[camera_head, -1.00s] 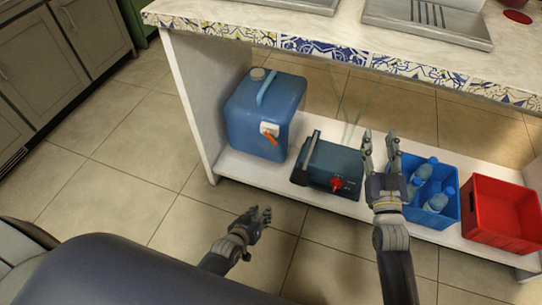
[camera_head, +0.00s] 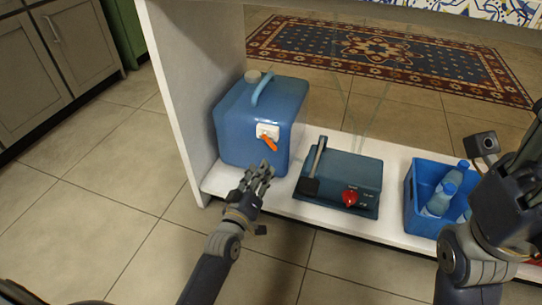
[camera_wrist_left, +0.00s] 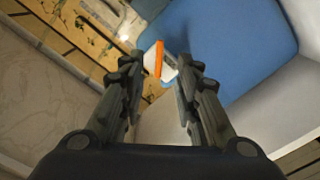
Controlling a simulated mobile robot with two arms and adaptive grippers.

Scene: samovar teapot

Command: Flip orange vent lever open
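The blue jug (camera_head: 240,130) stands at the left end of the low white shelf. Its orange vent lever (camera_head: 268,143) sits on a small white plate on the front and slants down to the right. In the left wrist view the orange lever (camera_wrist_left: 159,58) shows beyond the gap between my fingertips. My left gripper (camera_head: 265,170) is just below and in front of the lever, apart from it as far as I can see. In the left wrist view its fingers (camera_wrist_left: 162,76) are spread with nothing between them. My right gripper (camera_head: 530,165) is at the right edge, partly cut off.
A dark teal device (camera_head: 355,172) with a black handle and red knob stands right of the jug. A blue crate (camera_head: 417,190) with bottles is farther right. The shelf's white side panel (camera_head: 185,80) rises left of the jug. The floor in front is clear.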

